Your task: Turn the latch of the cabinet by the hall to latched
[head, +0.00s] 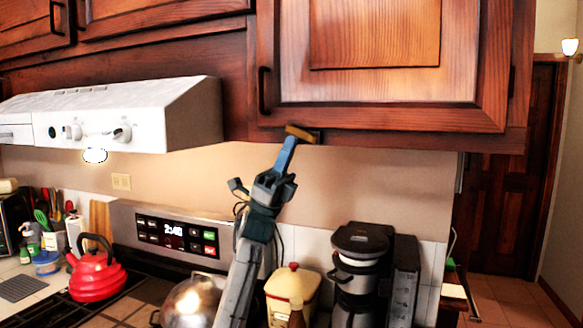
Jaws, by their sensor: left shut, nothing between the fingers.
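The cabinet by the hall (390,88) is the wooden wall cabinet at the upper right, with its door closed. A small tan latch bar (299,132) with a dark base sits at the cabinet's lower edge, left of the door's middle. The bar lies near level, its left end a little higher. My left gripper (290,143) reaches up from below with its blue fingers shut and empty. Its tips are right at the underside of the bar; I cannot tell whether they touch. The tips and bar hide part of the edge behind. My right gripper is not in view.
A white range hood (110,115) juts out at left. Below are a red kettle (95,270), a metal pot (190,302), a cream canister (293,290) and a coffee maker (360,270). The hall opens at far right.

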